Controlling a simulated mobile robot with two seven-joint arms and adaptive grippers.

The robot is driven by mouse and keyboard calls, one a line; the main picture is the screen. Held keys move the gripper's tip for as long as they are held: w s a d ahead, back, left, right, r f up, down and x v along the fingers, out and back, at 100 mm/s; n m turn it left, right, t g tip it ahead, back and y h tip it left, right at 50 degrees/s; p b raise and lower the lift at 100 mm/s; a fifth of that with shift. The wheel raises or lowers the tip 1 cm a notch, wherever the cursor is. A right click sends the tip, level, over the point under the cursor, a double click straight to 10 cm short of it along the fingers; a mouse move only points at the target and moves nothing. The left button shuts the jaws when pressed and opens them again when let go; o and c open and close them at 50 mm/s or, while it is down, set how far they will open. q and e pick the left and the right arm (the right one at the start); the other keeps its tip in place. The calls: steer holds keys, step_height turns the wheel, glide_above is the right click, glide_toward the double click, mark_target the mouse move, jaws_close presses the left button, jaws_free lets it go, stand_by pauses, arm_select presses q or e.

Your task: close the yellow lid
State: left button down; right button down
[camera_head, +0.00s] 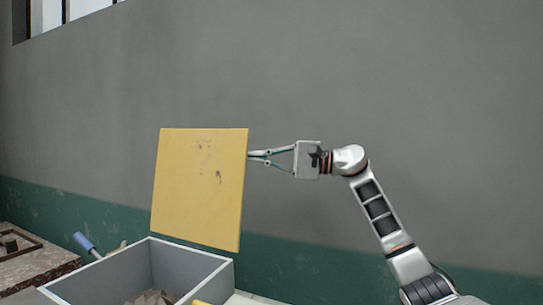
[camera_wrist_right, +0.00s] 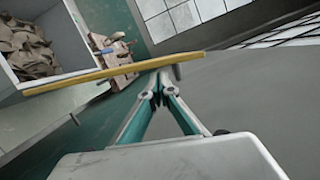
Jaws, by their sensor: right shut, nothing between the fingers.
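The yellow lid (camera_head: 198,190) stands raised, nearly upright and slightly tilted, above the back of a grey box (camera_head: 205,268). The box is open, with brown clay trimmings (camera_head: 152,299) inside. In the right wrist view the lid (camera_wrist_right: 105,73) shows almost edge-on as a thin strip, with the box (camera_wrist_right: 72,38) and its clay beyond it. My right gripper (camera_head: 251,156) is shut and empty, its fingertips at the lid's right edge, in the upper part. The fingertips (camera_wrist_right: 160,88) appear close to the lid; I cannot tell whether they touch it. My left gripper is out of view.
A blue-handled tool (camera_head: 85,243) lies left of the box, near a brownish board (camera_head: 40,270) at the left edge. A grey and green wall (camera_head: 400,90) stands behind. The air right of the lid is free apart from my right arm.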

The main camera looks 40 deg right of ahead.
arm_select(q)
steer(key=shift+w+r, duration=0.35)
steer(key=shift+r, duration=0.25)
arm_select(e)
steer(key=shift+x, duration=0.9)
